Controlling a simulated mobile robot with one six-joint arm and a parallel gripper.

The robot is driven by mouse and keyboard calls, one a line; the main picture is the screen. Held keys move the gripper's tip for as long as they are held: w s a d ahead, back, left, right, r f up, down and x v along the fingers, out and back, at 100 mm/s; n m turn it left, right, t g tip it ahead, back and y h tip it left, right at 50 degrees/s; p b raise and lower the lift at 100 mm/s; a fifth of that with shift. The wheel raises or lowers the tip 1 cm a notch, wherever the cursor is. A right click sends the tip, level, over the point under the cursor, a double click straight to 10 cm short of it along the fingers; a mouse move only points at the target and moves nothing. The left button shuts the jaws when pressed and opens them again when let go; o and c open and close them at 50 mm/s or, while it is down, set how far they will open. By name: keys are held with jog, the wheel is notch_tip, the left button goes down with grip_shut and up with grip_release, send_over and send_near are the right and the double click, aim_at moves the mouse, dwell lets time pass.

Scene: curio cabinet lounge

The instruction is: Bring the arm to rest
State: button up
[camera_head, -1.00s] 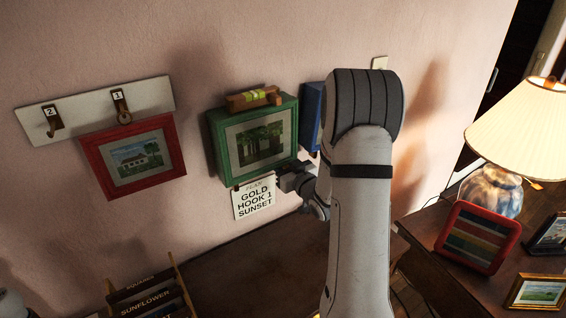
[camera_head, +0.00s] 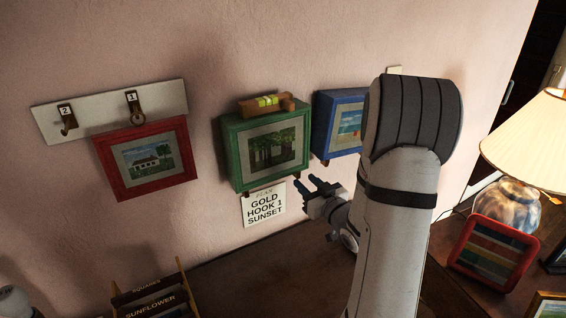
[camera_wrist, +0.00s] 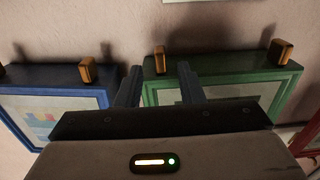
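My gripper (camera_head: 308,183) is at the end of my raised arm, in front of the wall, just below and to the right of the green box frame (camera_head: 231,165). Its two dark fingers are apart with nothing held between them. In the wrist view my gripper (camera_wrist: 160,84) also shows open, with the green frame (camera_wrist: 230,82) behind and right of the fingers and the blue frame (camera_wrist: 45,76) at left. My upper arm hides the right part of the blue frame (camera_head: 323,125) in the head view.
A red frame (camera_head: 108,173) hangs from hook 1 on the white hook board (camera_head: 95,113); hook 2 (camera_head: 68,122) is bare. A plan card (camera_head: 265,205) hangs below. A lamp (camera_head: 530,140) and a striped frame (camera_head: 490,250) stand at right.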

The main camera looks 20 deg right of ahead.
jog(key=shift+w+a+r, duration=0.1)
jog(key=shift+w+a, duration=0.05)
jog(key=shift+w, duration=0.05)
jog(key=shift+a+r+g+h, duration=0.2)
jog(key=shift+a+g+h, duration=0.05)
jog(key=shift+g+h, duration=0.65)
jog(key=shift+s+a+r+m+g+h, duration=0.1)
jog(key=shift+s+a+m+g+h, duration=0.1)
jog(key=shift+g+h, duration=0.25)
jog(key=shift+s+a+r+m+g+h, duration=0.1)
jog(key=shift+s+g+h, duration=0.05)
jog(key=shift+g+h, duration=0.25)
jog(key=s+a+r+m+g, duration=0.1)
jog(key=s+a+g, duration=0.4)
jog(key=s, duration=0.7)
jog(key=s+a+r+g, duration=0.1)
jog(key=s+a+g, duration=0.5)
jog(key=s, duration=0.7)
jog(key=shift+a+r+m, duration=0.35)
jog(key=shift+a+m, duration=0.05)
jog(key=shift+a, duration=0.2)
jog(key=shift+w+g, duration=0.1)
jog(key=shift+g, duration=0.15)
